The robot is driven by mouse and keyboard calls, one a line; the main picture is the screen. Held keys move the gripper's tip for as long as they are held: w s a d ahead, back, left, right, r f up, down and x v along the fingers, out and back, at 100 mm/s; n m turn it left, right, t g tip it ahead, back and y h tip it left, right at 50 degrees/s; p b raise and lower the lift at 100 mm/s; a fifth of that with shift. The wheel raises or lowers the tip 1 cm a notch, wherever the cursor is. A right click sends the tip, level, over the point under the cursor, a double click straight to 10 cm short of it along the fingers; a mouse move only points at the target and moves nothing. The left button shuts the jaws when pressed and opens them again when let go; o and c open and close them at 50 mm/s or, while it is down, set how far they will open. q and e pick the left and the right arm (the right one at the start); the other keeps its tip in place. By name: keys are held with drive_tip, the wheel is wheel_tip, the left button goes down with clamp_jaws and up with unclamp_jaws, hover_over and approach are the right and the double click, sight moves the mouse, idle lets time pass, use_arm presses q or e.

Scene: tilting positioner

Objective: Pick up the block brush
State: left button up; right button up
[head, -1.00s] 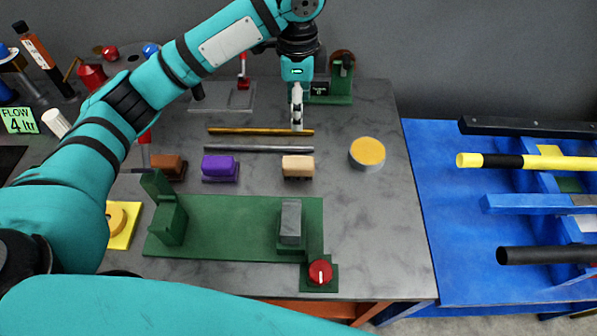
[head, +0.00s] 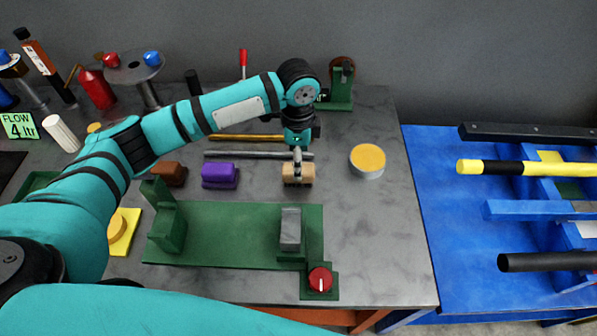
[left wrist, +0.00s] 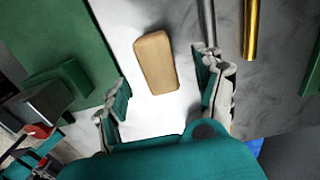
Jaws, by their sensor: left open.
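The block brush, a tan wooden block (head: 299,174) with rounded edges, lies on the grey table behind the green fixture plate. It also shows in the left wrist view as a plain tan block (left wrist: 156,62). My left gripper (head: 298,164) is above the block, pointing down. In the left wrist view its two fingers are spread and empty (left wrist: 163,72), with the block between them in the picture and a visible gap on each side. The underside of the block is hidden from above. My right gripper is not in view.
A purple block (head: 219,174) and a brown block (head: 169,173) lie to the left. A grey rod (head: 240,154) and a brass rod lie behind. A round yellow-topped tin (head: 367,160) is at the right. The green fixture (head: 220,220) with a red knob (head: 320,279) is in front.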

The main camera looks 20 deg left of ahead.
use_arm(q)
wheel_tip(320, 180, down, 5)
drive_tip(key=shift+s+f+p, duration=0.1)
drive_tip(key=shift+p, duration=0.55)
drive_tip(key=shift+c, duration=0.4)
drive_tip(key=c, duration=1.2)
